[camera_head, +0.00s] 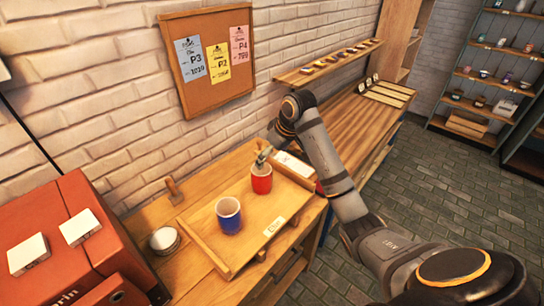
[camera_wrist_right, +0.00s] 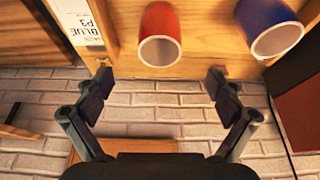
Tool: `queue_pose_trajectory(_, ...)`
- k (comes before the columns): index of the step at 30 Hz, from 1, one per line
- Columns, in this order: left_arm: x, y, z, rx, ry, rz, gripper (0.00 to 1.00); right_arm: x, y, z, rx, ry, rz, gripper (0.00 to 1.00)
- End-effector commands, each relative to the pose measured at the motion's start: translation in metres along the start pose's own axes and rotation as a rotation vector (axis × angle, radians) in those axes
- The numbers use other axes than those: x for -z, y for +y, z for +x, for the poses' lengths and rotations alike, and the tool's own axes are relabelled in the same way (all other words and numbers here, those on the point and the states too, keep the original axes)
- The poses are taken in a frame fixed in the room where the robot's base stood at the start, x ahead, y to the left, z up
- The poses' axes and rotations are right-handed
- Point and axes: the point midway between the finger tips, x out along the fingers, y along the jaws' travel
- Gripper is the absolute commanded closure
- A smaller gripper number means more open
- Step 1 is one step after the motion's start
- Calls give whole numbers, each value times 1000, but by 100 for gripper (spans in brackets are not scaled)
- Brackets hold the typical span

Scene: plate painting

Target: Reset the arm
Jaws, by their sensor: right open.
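My right arm reaches in from the lower right in the head view. Its gripper (camera_head: 264,156) is just behind the red cup (camera_head: 261,180), close to the wall side. In the right wrist view this gripper (camera_wrist_right: 160,88) has its fingers spread wide with nothing between them. The red cup (camera_wrist_right: 160,35) and the blue cup (camera_wrist_right: 274,30) also show there, beyond the fingertips. In the head view the blue cup (camera_head: 228,218) stands upright on the wooden tray (camera_head: 203,240), to the front left of the red cup. My left gripper is not in view.
A red machine (camera_head: 85,240) stands at the left, beside a small metal bowl (camera_head: 165,241). A cork board (camera_head: 208,100) with three notes and a narrow shelf (camera_head: 325,66) hang on the brick wall.

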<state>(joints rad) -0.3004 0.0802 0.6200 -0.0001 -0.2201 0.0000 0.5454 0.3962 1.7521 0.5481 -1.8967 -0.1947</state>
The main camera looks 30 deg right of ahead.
Motion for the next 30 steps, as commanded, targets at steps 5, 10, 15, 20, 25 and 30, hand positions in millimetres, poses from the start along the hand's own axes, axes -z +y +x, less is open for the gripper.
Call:
queue_pose_trajectory(5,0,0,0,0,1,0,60,0,0,0,0,0,0,6)
queue_pose_trajectory(10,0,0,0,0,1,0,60,-10,-6,11,-4,-11,4,6)
queue_pose_trajectory(15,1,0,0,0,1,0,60,-81,-48,64,-40,-51,34,6)
queue_pose_trajectory(20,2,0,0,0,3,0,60,-154,-87,86,-85,-66,85,6)
queue_pose_trajectory(25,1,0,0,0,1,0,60,-204,-111,86,-119,-75,133,6)
queue_pose_trajectory(30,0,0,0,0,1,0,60,-243,-126,78,-149,-83,175,6)
